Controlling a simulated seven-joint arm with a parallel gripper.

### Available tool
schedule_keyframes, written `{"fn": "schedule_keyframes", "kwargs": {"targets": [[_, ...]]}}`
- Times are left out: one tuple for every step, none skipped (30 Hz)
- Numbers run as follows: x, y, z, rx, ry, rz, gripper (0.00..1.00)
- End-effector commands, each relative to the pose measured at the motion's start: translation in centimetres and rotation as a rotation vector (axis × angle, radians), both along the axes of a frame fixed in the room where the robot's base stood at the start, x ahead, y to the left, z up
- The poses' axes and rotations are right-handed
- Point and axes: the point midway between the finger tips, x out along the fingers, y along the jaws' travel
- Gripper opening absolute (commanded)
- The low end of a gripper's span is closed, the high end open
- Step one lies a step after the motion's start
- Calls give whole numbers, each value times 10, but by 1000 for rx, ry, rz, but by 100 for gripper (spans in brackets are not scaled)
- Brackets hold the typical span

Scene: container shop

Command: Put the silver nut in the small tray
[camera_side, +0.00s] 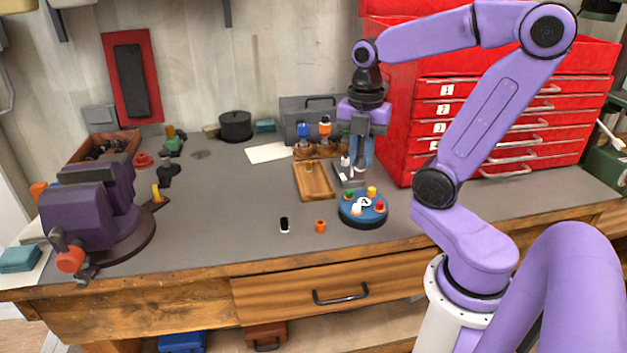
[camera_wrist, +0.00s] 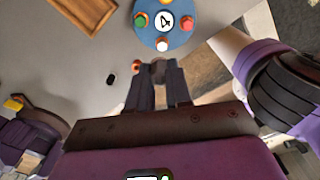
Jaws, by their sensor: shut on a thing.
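My gripper (camera_wrist: 158,72) is shut on the silver nut (camera_wrist: 157,68), a small grey piece between the fingertips in the wrist view. In the side view my gripper (camera_side: 360,166) points down behind the blue round base and right of the small wooden tray. The nut is hard to make out there.
A blue disc (camera_side: 361,221) marked 4 carries several coloured pegs. An orange nut (camera_side: 320,226) and a black-and-white piece (camera_side: 284,224) lie in front. A wooden rack (camera_side: 330,154) with bottles stands behind the tray. A purple vise (camera_side: 90,215) is at left; red drawers (camera_side: 480,120) are at right.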

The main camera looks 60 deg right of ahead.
Motion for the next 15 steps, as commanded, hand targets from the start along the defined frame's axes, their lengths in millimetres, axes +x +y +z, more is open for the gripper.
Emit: {"fn": "schedule_keyframes", "kwargs": {"targets": [[4,-1,-2,0,2,0,0],[7,-2,-4,0,3,0,0],[12,-3,-6,0,4,-2,0],[16,-5,-8,0,4,-2,0],[20,-6,-10,1,5,-3,0],[27,-8,-13,1,5,-2,0],[31,-9,-15,1,5,-2,0],[35,-10,-17,1,4,-3,0],[41,-12,-20,1,5,-3,0],[45,-13,-22,1,4,-3,0],[50,-15,-24,1,4,-3,0],[56,-16,-26,1,4,-3,0],[60,-18,-28,0,3,-3,0],[64,-19,-31,1,4,-3,0],[71,-21,-33,0,3,-3,0]]}}
